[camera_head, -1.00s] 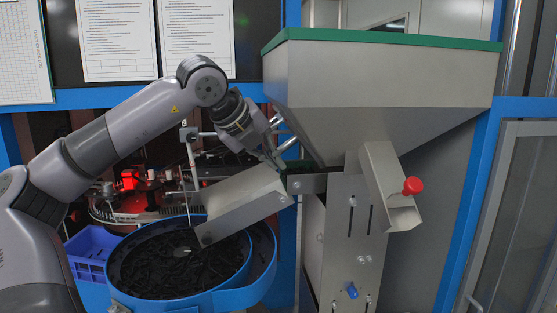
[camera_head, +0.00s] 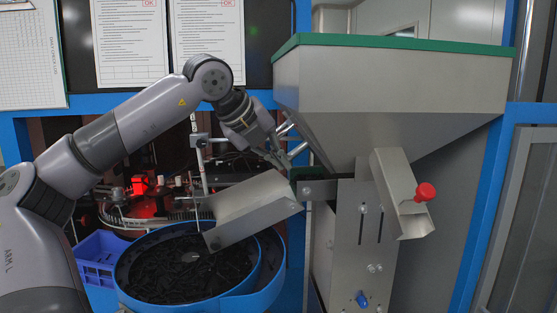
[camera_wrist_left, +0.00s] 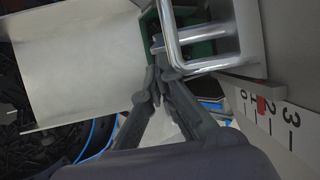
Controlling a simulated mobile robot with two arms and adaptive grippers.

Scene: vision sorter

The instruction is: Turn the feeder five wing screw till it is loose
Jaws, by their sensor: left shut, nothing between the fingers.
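A small blue knob (camera_head: 361,299) sits low on the front of the grey metal feeder column (camera_head: 350,225); its shape suggests a wing screw, but it is too small to be sure. A red round knob (camera_head: 425,191) is on the side of the slanted metal chute. No number marks the feeder. My left gripper (camera_head: 284,166) is at the hopper's lower left, above the sloping tray and well above the blue knob. In the left wrist view its fingers (camera_wrist_left: 160,80) are together and empty, close to a shiny metal handle (camera_wrist_left: 205,62). My right gripper is out of view.
The grey hopper (camera_head: 390,80) with a green rim stands above the column. A sloping metal tray (camera_head: 250,207) overhangs a blue bowl (camera_head: 277,265) of dark parts. A numbered scale (camera_wrist_left: 268,115) with a red mark lies right of the fingers. A blue crate (camera_head: 98,252) is at lower left.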

